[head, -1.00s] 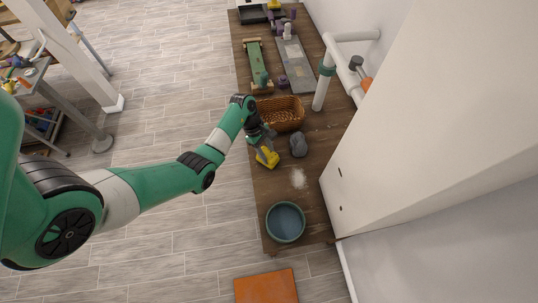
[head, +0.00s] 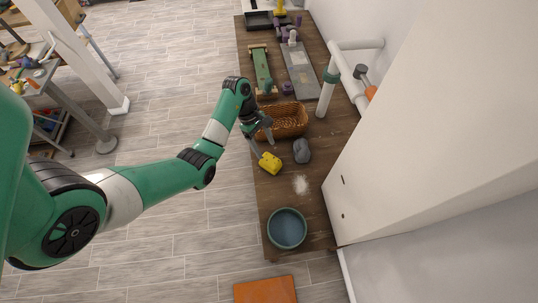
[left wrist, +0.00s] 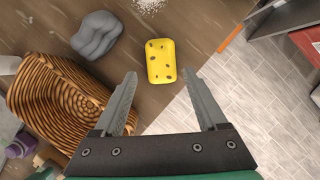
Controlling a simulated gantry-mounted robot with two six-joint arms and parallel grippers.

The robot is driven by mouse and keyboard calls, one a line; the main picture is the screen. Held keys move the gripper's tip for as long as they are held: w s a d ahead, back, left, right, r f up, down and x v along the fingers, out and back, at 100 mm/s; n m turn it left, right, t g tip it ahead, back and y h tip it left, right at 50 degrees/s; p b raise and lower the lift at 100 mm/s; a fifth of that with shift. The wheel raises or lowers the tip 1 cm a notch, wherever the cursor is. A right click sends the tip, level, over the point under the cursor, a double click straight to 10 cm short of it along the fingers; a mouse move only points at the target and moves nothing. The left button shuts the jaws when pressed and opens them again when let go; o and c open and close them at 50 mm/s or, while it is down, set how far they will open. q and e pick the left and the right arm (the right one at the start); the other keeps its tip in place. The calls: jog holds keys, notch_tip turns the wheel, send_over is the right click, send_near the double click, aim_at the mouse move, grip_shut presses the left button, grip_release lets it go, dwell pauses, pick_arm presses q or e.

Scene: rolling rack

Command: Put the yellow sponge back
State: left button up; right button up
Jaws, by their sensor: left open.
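The yellow sponge (head: 270,162) lies on the wooden bench near its left edge, and it also shows in the left wrist view (left wrist: 161,61) with dark spots on top. My left gripper (head: 264,147) is open and empty, raised above the bench just beyond the sponge. In the left wrist view its fingertips (left wrist: 160,75) are apart, with the sponge ahead between their lines and nothing held. A brown wicker basket (head: 292,129) stands on the bench behind the sponge, and its side shows in the left wrist view (left wrist: 75,105). My right gripper is not in view.
A grey lump like a stone (head: 302,151) lies right of the sponge. White powder (head: 300,185) and a blue-green bowl (head: 287,229) are nearer. White pipes (head: 328,90) and a white panel (head: 420,130) bound the bench's right side. Floor is open to the left.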

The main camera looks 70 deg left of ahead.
pick_arm(q)
jog(key=p+v, duration=0.3)
jog(key=v, duration=0.1)
jog(key=shift+a+r, duration=0.1)
jog(key=shift+r, duration=0.2)
